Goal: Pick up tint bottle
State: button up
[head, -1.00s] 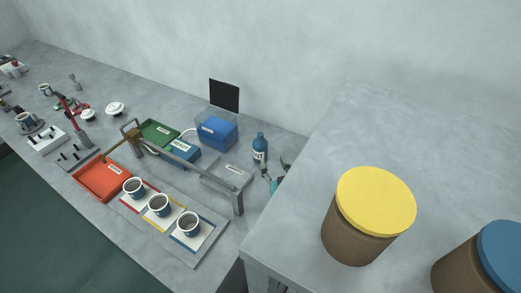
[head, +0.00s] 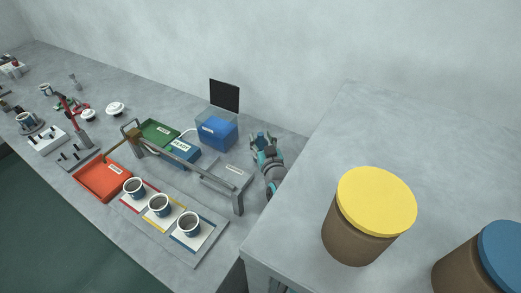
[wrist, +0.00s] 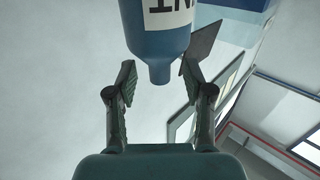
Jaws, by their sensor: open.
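The tint bottle (wrist: 158,45) is blue with a white label showing part of its lettering. It appears upside down in the wrist view, its narrow neck pointing down in the picture, and its far end is cut off by the top edge. My gripper (wrist: 159,68) is open, with a finger to each side of the bottle's neck and shoulder and visible gaps between. In the head view my gripper (head: 262,140) is at the bottle's place by the back wall and hides most or all of it.
A blue bin (head: 217,132) and a dark upright panel (head: 224,95) stand left of my gripper. A yellow-lidded canister (head: 375,203) stands on the nearer counter at right.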

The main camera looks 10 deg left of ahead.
jog(key=shift+x, duration=0.85)
grip_shut()
